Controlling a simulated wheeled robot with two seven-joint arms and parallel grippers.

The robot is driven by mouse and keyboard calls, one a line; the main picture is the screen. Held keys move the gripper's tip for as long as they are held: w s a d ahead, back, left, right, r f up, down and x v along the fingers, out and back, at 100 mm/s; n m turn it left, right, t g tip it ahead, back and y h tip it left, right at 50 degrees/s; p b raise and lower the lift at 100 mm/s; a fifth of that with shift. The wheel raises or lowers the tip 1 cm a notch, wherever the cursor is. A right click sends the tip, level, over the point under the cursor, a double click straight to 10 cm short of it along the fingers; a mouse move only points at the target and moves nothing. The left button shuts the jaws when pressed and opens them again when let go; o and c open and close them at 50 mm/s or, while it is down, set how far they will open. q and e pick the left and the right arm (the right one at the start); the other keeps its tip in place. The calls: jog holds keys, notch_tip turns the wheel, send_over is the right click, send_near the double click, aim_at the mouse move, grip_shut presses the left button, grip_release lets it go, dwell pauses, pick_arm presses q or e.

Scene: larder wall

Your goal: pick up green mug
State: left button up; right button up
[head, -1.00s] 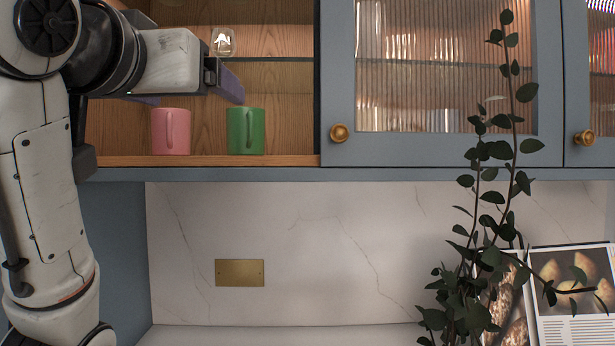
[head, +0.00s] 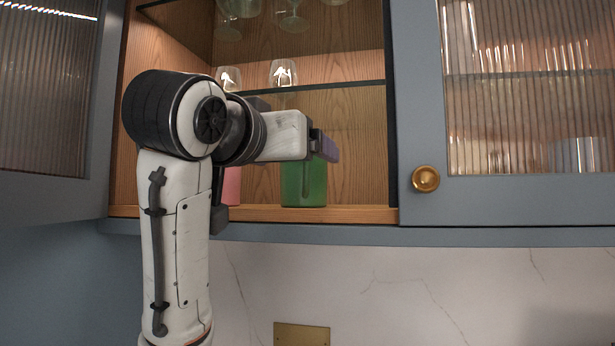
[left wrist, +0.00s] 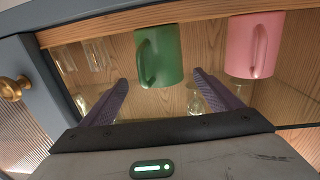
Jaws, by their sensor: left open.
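The green mug (head: 304,184) stands upright on the bottom shelf of the open cupboard. In the head view my left gripper (head: 327,146) is in front of the mug's upper part and hides its rim. In the left wrist view the green mug (left wrist: 166,55) appears ahead of the two purple fingers, with its handle toward the camera. The left gripper (left wrist: 162,92) is open and empty, with a finger on either side of the mug's line and the mug beyond the tips. The right gripper is not in view.
A pink mug (head: 232,184) stands left of the green mug, partly hidden by my arm; it also shows in the left wrist view (left wrist: 252,45). Glasses (head: 283,73) stand on the glass shelf above. A closed cupboard door (head: 500,110) borders the right side.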

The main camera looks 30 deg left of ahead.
pick_arm(q)
jog(key=shift+w+a, duration=0.15)
jog(key=shift+w, duration=0.65)
jog(key=w, duration=0.1)
jog(key=w+p, duration=0.1)
jog(key=w+a+p, duration=0.1)
jog(key=w, duration=0.1)
jog(key=shift+w+r, duration=0.1)
jog(key=shift+r, duration=0.2)
jog(key=shift+w+a+f, duration=0.1)
jog(key=shift+w, duration=0.35)
jog(key=c, duration=1.4)
